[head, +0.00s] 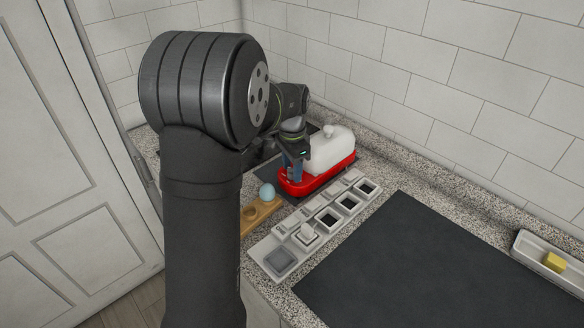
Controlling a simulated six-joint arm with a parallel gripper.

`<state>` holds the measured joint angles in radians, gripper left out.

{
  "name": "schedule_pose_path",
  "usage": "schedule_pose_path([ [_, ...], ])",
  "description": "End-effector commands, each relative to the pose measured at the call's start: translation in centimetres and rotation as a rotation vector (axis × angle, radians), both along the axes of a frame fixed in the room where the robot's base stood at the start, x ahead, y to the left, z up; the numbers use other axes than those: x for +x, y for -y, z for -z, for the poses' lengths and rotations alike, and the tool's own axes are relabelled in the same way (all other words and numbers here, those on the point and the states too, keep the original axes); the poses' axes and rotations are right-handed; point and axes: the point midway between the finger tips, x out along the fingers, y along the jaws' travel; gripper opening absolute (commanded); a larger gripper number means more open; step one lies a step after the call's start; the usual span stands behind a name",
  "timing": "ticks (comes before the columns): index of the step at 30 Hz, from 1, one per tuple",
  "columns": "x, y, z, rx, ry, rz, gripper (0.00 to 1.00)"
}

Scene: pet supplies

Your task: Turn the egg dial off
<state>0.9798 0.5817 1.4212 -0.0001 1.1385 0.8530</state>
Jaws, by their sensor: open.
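A red egg cooker base (329,172) with a white domed lid (331,148) stands at the back of the counter. My gripper (293,174) points down at the left front end of the red base. It is open, with its fingers at or just above that end. I cannot tell whether they touch it. The dial itself cannot be made out; my gripper covers that part of the base.
A light blue egg (267,191) sits in a wooden holder (247,221), partly behind my arm. A grey strip of square compartments (328,217) lies in front of the cooker, with a small white piece (308,231) on it. A dark mat (440,270) is clear. A white tray (526,247) holds a yellow block (554,262). A tiled wall stands behind.

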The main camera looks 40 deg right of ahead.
Motion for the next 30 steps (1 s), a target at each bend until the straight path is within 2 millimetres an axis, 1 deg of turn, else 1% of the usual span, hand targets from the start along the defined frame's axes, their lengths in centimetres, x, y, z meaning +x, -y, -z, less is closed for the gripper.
schedule_pose_path([
  [3,0.00,0.00,0.39,0.000,0.000,0.000,0.45],
  [9,0.00,0.00,0.41,0.000,0.000,0.000,0.45],
  [10,0.00,0.00,0.40,0.000,0.000,0.000,0.43],
  [14,0.00,0.00,0.39,0.000,0.000,0.000,0.18],
  [15,0.00,0.00,0.38,0.000,0.000,0.000,0.10],
  [16,0.00,0.00,0.38,0.000,0.000,0.000,0.04],
  [17,0.00,0.00,0.38,0.000,0.000,0.000,0.00],
  [25,0.00,0.00,0.36,0.000,0.000,-0.024,0.00],
  [30,0.00,0.00,0.35,0.000,0.000,-0.094,0.00],
])
